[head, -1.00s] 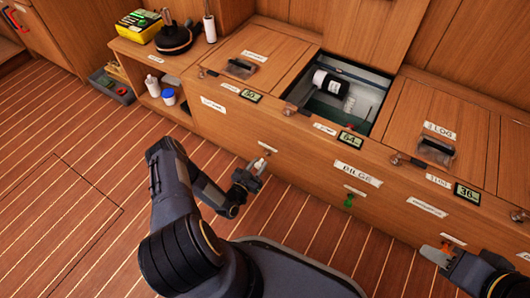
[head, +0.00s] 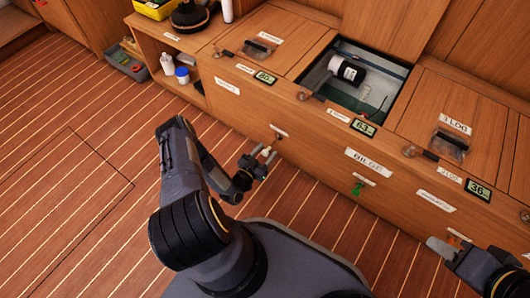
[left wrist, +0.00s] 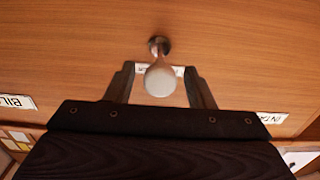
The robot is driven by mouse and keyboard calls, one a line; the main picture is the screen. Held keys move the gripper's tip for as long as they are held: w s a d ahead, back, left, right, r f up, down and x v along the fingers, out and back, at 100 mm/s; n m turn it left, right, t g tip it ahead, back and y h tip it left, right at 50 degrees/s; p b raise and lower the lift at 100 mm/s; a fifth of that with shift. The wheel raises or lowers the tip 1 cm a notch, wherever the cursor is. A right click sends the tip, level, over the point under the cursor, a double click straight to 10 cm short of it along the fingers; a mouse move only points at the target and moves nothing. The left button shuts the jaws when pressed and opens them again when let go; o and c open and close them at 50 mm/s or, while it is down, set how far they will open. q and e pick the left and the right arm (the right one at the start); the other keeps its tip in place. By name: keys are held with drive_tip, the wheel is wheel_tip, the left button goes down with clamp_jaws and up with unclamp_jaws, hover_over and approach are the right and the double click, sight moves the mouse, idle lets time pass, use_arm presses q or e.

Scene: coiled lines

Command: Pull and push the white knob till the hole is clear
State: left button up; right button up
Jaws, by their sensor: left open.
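The white knob (left wrist: 159,80) stands out on a short stem from the wooden front panel in the left wrist view. My left gripper (left wrist: 160,88) is open, with one finger on each side of the knob and a gap visible beside it. In the head view the knob (head: 267,151) is small, at the fingertips of my left gripper (head: 258,160). The open hole (head: 345,98) in the bench top holds a black-and-white cylinder (head: 347,70) and a greenish bottom.
A green knob (head: 357,188) is below the BILGE label (head: 366,165) on the same panel. Small displays (head: 363,127) sit along the bench edge. Closed lids (head: 262,50) flank the hole. A grey tray (head: 125,62) lies on the floor at left. The floor in front is clear.

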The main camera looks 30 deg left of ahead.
use_arm(q)
drive_tip(key=s+p, duration=0.2)
drive_tip(key=s, duration=0.5)
drive_tip(key=shift+s+a, duration=0.35)
